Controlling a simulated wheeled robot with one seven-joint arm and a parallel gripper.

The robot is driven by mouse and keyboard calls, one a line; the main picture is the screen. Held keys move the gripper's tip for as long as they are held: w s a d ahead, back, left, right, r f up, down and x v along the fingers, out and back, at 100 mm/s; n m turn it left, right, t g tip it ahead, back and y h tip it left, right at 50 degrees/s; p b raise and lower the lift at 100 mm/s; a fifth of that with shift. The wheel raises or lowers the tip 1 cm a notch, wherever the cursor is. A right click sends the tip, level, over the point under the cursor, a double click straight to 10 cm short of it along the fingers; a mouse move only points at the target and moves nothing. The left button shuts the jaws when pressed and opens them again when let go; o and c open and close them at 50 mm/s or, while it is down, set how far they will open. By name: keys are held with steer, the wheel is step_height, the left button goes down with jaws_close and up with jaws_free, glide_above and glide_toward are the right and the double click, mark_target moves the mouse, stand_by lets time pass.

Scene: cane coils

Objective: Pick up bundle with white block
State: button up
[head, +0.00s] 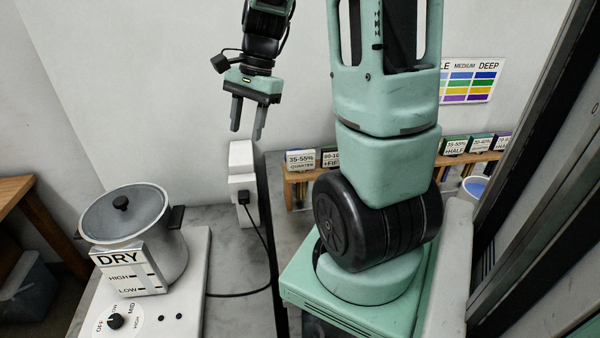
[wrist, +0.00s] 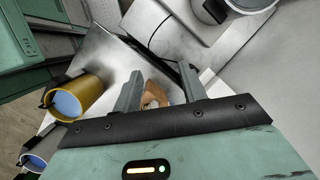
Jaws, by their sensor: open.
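My gripper (head: 247,134) is open, raised in front of the pale wall, with its two fingers pointing down. In the wrist view, my gripper (wrist: 159,73) has its fingers spread, with a gap between them. A small orange-brown thing (wrist: 153,95) shows between the fingers, partly hidden by the gripper body. I cannot tell whether it is a bundle or how far below it lies. No bundle with a white block can be clearly made out in either view.
A lidded pot (head: 125,220) stands on a white heater at left, beside a DRY sign (head: 128,271). A white socket unit (head: 242,172) has a plugged cable. A wooden shelf (head: 297,190) carries labels. A yellow container (wrist: 88,89) with blue inside shows below.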

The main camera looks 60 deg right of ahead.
steer(key=s+d+m+t, duration=0.1)
steer(key=s+d+m, duration=0.35)
steer(key=d, duration=0.55)
steer(key=m+t, duration=0.1)
steer(key=m, duration=0.5)
glide_toward(302, 151)
steer(key=p+x, duration=0.1)
steer(key=x, duration=0.6)
steer(key=shift+p+x, duration=0.85)
steer(key=shift+x, duration=1.8)
steer(key=shift+a, duration=0.1)
jaws_close()
